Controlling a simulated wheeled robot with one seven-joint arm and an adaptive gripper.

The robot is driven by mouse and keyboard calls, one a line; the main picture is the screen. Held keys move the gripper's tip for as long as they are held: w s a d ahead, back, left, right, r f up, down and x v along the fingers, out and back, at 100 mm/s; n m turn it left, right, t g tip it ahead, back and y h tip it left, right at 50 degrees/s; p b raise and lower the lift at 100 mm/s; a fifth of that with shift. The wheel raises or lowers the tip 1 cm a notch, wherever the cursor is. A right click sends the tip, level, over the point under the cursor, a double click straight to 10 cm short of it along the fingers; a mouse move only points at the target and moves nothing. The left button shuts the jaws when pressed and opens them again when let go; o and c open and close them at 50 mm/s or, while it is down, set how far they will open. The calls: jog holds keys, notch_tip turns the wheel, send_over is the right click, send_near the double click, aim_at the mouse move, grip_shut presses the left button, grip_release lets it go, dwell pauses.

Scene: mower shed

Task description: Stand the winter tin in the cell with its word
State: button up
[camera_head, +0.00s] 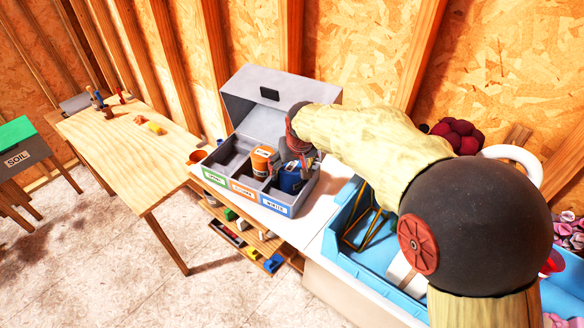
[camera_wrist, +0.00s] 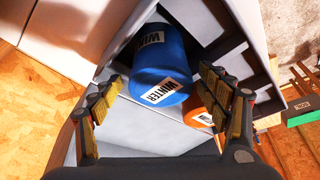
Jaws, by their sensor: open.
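The blue winter tin (camera_head: 290,179) stands in the right-hand cell of the grey three-cell box (camera_head: 297,207), behind the front label with a blue border. In the wrist view the tin (camera_wrist: 158,62) shows two white WINTER labels. My gripper (camera_head: 290,160) is above that cell, partly hiding the tin. In the wrist view my gripper's open fingers (camera_wrist: 160,84) are on either side of the tin, with a visible gap at the right finger. An orange tin (camera_head: 262,160) stands in the middle cell; part of it shows in the wrist view (camera_wrist: 195,112). The left cell looks empty.
The box's lid (camera_head: 262,98) is raised behind the cells. A blue tray (camera_head: 345,240) lies to the right, below my arm. An orange pot (camera_head: 197,157) is at the box's left. A wooden table (camera_head: 130,140) with small items and a shelf with loose things are farther left and below.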

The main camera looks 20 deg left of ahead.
jog(key=v, duration=1.2)
jog(key=shift+w, duration=0.1)
dwell(0.4)
